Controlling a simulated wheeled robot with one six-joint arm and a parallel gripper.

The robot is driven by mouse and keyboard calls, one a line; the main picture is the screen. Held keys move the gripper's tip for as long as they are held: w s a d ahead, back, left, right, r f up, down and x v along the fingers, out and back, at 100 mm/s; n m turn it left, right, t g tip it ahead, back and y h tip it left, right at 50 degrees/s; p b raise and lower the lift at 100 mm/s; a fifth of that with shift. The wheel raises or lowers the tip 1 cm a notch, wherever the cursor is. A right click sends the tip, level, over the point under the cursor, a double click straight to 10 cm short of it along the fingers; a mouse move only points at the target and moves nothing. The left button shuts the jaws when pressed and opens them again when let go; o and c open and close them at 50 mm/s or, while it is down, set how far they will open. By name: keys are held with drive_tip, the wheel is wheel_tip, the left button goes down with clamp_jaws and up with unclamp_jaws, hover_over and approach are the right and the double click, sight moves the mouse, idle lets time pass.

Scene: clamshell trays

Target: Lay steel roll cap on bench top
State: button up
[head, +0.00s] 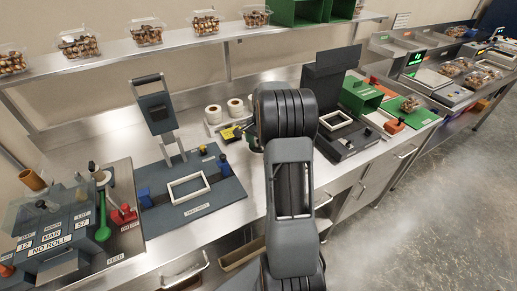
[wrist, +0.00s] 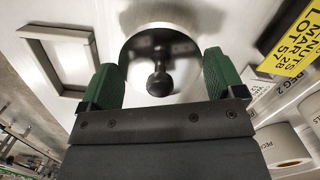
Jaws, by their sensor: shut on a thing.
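The steel roll cap (wrist: 185,62) is a round, shiny disc with a black knob in its middle, seen in the wrist view. My gripper (wrist: 160,78) has a green pad on either side of it and is shut on the cap. The bench top (wrist: 215,18) shows as pale metal behind the cap; whether the cap touches it I cannot tell. In the head view the steel bench top (head: 215,222) runs across the picture, and my own arm hides the cap and most of my gripper.
White paper rolls (head: 235,108) stand behind my gripper and show at lower right in the wrist view (wrist: 285,147). A yellow printed block (wrist: 292,48) is at upper right there, a pale frame (wrist: 78,42) at upper left. A sealing station (head: 225,192) stands left.

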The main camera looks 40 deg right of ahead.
sight(259, 149)
drive_tip(key=shift+w+f, duration=0.25)
drive_tip(key=shift+f, duration=1.6)
drive_tip(key=shift+f, duration=0.15)
drive_tip(key=o, duration=0.8)
